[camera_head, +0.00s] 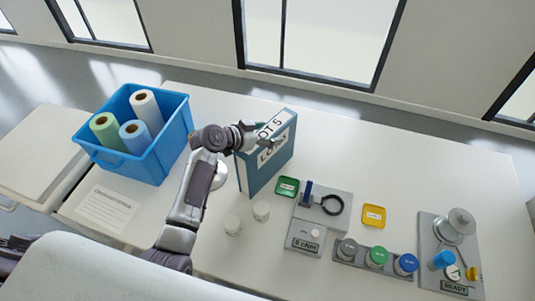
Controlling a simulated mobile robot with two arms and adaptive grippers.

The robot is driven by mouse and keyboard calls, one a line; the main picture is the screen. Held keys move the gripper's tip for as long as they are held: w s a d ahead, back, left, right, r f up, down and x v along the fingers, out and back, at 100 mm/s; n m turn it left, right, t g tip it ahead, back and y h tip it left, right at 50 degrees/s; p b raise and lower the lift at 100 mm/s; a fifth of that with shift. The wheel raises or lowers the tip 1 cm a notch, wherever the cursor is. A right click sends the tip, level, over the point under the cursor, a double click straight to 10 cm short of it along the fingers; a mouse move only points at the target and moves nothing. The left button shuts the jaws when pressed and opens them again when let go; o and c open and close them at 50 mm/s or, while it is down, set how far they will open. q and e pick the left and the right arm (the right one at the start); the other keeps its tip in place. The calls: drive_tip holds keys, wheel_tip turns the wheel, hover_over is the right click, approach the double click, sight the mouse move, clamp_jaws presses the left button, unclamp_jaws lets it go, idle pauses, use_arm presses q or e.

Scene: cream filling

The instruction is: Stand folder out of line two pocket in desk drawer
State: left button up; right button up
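A blue folder (272,166) stands upright on the white table near the middle of the head view. It has white labels on its top and side; "LOT 5" is partly readable on top. My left gripper (248,134) is at the folder's upper left edge, its fingers around that edge and apparently closed on it. The gripper hides part of the labels. Whether the folder's bottom touches the table is hard to tell. My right gripper is not in view. I cannot make out a line two pocket or an open desk drawer.
A blue bin (168,150) with several rolls stands left of my arm. A printed sheet (104,208) lies in front of it. Right of the folder are a green tray (287,187), a grey fixture (303,233), a yellow tray (374,215) and a jar rack (374,262). The back right is clear.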

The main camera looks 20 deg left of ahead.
use_arm(q)
drive_tip(key=c, duration=1.1)
clamp_jaws()
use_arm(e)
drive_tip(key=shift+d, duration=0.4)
